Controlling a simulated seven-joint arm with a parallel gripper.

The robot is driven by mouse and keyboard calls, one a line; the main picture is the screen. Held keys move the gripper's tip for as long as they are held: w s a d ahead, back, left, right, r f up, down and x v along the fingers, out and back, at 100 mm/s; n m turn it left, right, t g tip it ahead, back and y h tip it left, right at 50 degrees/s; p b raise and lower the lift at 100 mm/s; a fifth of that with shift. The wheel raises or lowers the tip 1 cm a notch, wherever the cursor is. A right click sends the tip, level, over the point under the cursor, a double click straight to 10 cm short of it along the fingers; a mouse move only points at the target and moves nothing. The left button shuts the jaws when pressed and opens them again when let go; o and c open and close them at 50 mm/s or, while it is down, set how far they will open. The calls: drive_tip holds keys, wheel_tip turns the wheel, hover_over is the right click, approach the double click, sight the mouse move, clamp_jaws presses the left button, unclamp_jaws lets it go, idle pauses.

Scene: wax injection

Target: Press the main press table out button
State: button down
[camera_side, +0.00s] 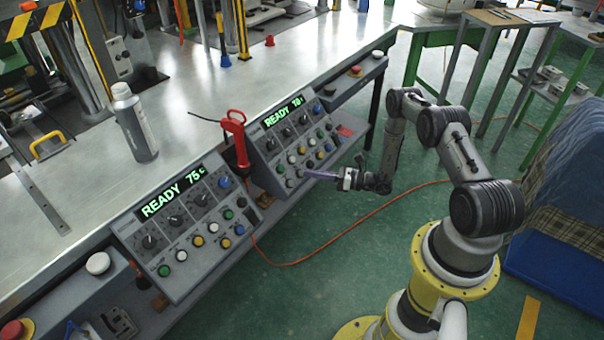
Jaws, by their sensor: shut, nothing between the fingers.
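Two grey control panels with lit displays stand along the front edge of the metal table. The right panel (259,138) reads READY and a number too small to read surely; the left panel (151,241) reads READY 75. Each has black knobs and rows of coloured buttons. The button labels are too small to read, so I cannot tell which is the table out button. My gripper (306,174) is shut and empty. Its purple fingers point left at the lower button rows of the right panel. I cannot tell whether the fingertips touch a button, and they may hide one.
A red tool (235,138) stands between the panels. A spray bottle (134,122) stands on the metal table (195,125). An orange cable (357,223) runs over the green floor. A blue cover (570,150) is at the right. The floor before the panels is otherwise clear.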

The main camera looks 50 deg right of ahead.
drive_tip(key=shift+w+f, duration=0.1)
idle(0.4)
drive_tip(key=shift+w+f, duration=0.2)
